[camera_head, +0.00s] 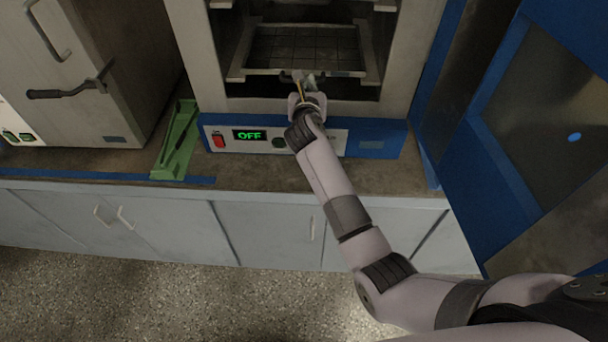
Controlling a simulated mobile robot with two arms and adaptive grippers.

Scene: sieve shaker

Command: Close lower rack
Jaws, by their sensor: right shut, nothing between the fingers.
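The lower rack (303,48) is a dark wire shelf inside the open chamber of the blue and beige oven (188,40). A pale front bar and side rails frame it. My right gripper (302,78) is shut with nothing in it, at the middle of the rack's front edge. I cannot tell whether the fingertips touch the rack, because the wrist hides part of that spot. My left gripper is not in view.
The oven's blue door (490,150) stands open on the right. Its panel display (249,135) reads OFF. A green tool or stand (177,140) is on the counter (270,181), beside a grey cabinet (90,100) with a black lever.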

